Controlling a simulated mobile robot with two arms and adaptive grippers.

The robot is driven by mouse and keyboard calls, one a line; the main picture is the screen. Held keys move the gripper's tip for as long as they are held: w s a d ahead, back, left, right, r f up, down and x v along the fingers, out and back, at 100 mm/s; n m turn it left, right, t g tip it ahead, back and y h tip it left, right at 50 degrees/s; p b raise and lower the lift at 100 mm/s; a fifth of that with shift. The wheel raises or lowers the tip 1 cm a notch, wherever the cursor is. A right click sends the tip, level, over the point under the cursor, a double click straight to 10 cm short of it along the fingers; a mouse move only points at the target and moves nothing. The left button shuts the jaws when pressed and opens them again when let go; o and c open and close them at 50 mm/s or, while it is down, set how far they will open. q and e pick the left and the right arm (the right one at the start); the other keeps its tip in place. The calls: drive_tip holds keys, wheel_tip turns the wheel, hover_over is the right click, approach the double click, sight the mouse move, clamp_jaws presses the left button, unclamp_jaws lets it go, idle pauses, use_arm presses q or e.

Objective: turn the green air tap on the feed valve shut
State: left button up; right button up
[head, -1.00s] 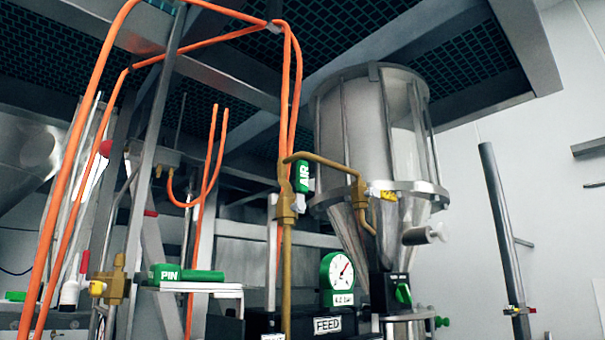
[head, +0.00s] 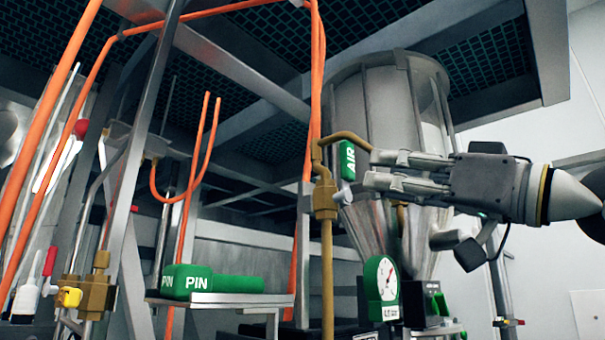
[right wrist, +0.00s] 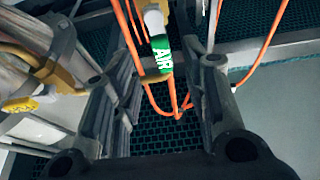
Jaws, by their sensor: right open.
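The green air tap handle (head: 348,160), marked AIR in white, stands upright beside the brass feed valve (head: 325,195) on its brass pipe. My right gripper (head: 372,171) comes in from the right, just right of the handle, with its two fingers apart. In the right wrist view the handle (right wrist: 162,56) shows beyond and between the two open fingers (right wrist: 160,98), with nothing held. I cannot tell whether a fingertip touches it. My left gripper is not in view.
The steel hopper (head: 375,110) stands behind my right gripper. A green PIN handle (head: 240,282) lies on a bracket at lower left. A pressure gauge (head: 382,285) is below. Orange hoses (head: 315,80) run close to the valve, and a steel post (head: 145,150) stands left.

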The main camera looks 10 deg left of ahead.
sight(352, 159)
drive_tip(key=r+p, duration=0.1)
drive_tip(key=w+a+r+p, duration=0.1)
drive_tip(key=p, duration=0.1)
drive_tip(key=a+r+p, duration=0.1)
drive_tip(key=r, duration=0.1)
drive_tip(key=shift+w+r, duration=0.1)
drive_tip(key=shift+w, duration=0.2)
drive_tip(key=a, duration=0.1)
drive_tip(key=w+a+p, duration=0.1)
drive_tip(key=w+a, duration=0.1)
drive_tip(key=shift+w+a+r+p, duration=0.1)
drive_tip(key=shift+a+r+p, duration=0.15)
drive_tip(key=shift+p, duration=0.1)
drive_tip(key=shift+w+a+r+p, duration=0.15)
drive_tip(key=shift+w+a+p, duration=0.15)
drive_tip(key=shift+w+a, duration=0.15)
drive_tip(key=shift+s, duration=0.1)
drive_tip(key=shift+s+d, duration=0.1)
drive_tip(key=shift+d, duration=0.2)
drive_tip(key=shift+a, duration=0.15)
drive_tip(key=shift+c, duration=2.1)
clamp_jaws()
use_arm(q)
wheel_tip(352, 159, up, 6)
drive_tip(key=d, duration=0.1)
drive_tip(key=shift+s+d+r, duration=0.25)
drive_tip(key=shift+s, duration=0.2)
